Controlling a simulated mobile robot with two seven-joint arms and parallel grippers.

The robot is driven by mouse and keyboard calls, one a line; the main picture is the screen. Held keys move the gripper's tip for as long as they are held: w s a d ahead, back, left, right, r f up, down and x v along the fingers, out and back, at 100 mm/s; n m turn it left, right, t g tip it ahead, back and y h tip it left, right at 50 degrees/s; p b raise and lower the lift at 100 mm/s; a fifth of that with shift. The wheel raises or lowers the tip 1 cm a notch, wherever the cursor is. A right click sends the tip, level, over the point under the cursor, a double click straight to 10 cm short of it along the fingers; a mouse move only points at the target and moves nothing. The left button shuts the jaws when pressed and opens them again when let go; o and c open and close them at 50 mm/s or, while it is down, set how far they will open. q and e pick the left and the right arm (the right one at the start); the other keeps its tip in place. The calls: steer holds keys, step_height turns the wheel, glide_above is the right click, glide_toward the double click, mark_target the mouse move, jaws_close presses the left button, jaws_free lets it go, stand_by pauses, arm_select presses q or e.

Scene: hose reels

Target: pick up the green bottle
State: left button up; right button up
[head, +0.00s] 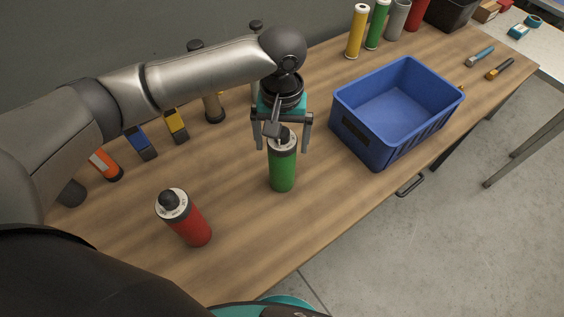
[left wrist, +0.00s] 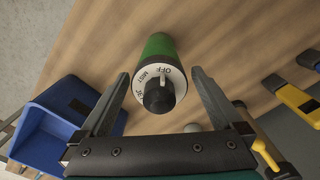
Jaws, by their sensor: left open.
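The green bottle (head: 283,172) stands upright on the wooden table in the head view, with a white and black dial top. My left gripper (head: 281,148) is above it, fingers apart on either side of the top. In the left wrist view the green bottle (left wrist: 160,47) shows its dial, marked OFF and MIST, between the open fingers of the left gripper (left wrist: 160,80). My right gripper is in neither view.
A red bottle (head: 188,219) stands at the front left of the table. An empty blue bin (head: 366,148) is to the right of the green bottle. Yellow (head: 176,126), blue (head: 141,143) and orange (head: 104,163) items stand behind, at left. The table's front edge is near.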

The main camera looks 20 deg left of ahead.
arm_select(q)
steer(key=shift+f, duration=0.5)
jaws_close()
stand_by(0.5)
